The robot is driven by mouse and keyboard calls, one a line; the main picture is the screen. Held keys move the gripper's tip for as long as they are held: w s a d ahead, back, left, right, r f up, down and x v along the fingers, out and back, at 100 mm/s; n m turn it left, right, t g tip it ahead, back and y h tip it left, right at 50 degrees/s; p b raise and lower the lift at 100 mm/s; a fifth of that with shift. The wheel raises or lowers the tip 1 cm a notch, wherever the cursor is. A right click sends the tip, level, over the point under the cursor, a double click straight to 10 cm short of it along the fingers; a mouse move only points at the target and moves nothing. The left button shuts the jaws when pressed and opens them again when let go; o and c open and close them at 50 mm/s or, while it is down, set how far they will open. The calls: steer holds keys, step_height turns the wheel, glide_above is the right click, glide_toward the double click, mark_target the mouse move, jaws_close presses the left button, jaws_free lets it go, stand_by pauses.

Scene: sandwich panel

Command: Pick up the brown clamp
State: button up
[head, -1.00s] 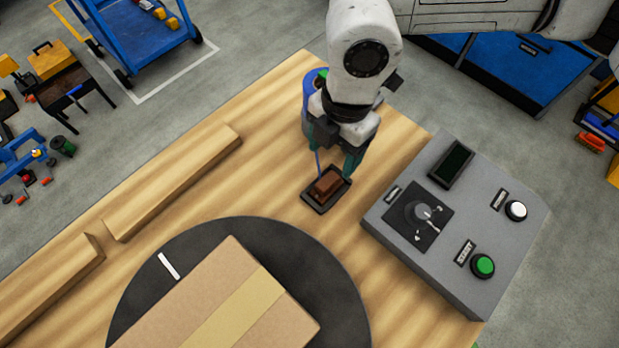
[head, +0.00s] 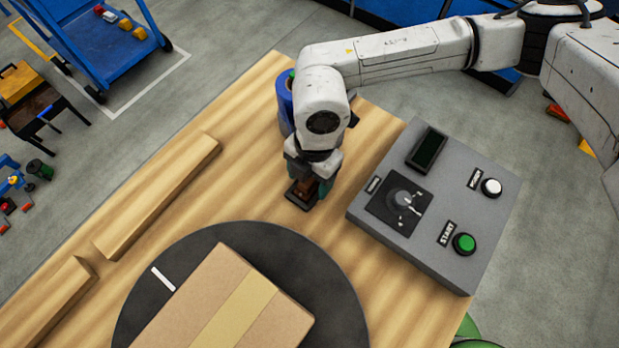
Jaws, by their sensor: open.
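The brown clamp (head: 304,189) lies in a small dark tray (head: 296,201) on the wooden table, between the black turntable and the grey control box. My gripper (head: 309,189) points down over the tray, with its teal fingers low around the clamp. It is open. The gripper body hides the far part of the clamp and tray. I cannot tell whether the fingers touch the clamp.
A grey control box (head: 425,243) with knob and buttons stands close to the right. A cardboard box (head: 215,290) sits on the black turntable (head: 215,238). A blue cylinder (head: 285,103) stands behind my gripper. Wooden bars (head: 165,195) line the left edge.

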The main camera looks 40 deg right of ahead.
steer(key=shift+c, duration=0.2)
steer(key=c, duration=1.1)
steer(key=shift+r, duration=0.15)
